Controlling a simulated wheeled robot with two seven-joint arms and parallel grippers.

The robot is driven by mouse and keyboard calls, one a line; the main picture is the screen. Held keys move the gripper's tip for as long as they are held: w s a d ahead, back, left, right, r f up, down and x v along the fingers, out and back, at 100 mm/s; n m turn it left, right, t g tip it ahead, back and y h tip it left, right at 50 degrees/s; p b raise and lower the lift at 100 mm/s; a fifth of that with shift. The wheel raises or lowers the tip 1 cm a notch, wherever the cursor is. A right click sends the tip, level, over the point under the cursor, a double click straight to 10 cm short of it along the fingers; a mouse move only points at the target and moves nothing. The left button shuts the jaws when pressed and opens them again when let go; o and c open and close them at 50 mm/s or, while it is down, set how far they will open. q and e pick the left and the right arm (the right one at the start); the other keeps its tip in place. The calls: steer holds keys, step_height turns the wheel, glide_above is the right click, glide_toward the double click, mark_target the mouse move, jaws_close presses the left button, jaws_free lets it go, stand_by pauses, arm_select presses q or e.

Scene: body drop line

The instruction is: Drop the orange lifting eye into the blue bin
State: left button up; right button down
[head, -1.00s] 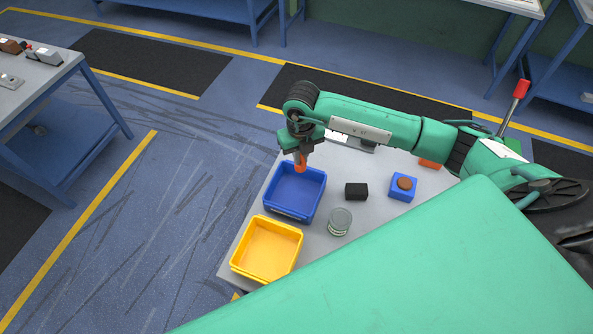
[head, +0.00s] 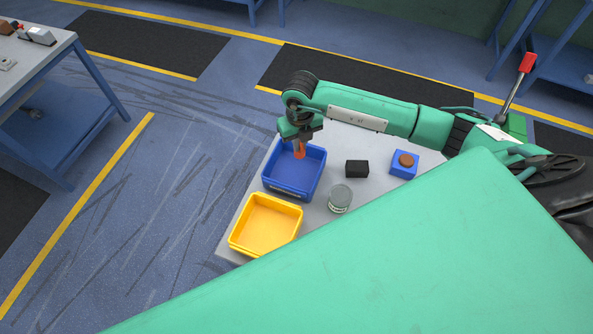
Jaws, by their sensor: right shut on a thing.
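The blue bin (head: 291,189) stands on the grey table, behind the yellow bin. My right gripper (head: 299,143) is shut on the orange lifting eye (head: 300,152), over the back part of the blue bin. The lifting eye hangs down from the jaws, and its lower end shows against the inside of the bin. I cannot tell its exact height over the bin floor. My left gripper is not in the view.
A yellow bin (head: 243,246) stands at the table's front left. A black block (head: 357,168), a grey-green can (head: 340,198) and a blue block with a brown round top (head: 403,164) stand to the right. My green body covers the lower right. Another table (head: 62,50) is at far left.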

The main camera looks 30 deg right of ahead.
steer(key=c, duration=1.6)
jaws_free()
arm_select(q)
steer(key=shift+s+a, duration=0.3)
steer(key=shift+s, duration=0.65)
arm_select(e)
steer(key=shift+o, duration=0.8)
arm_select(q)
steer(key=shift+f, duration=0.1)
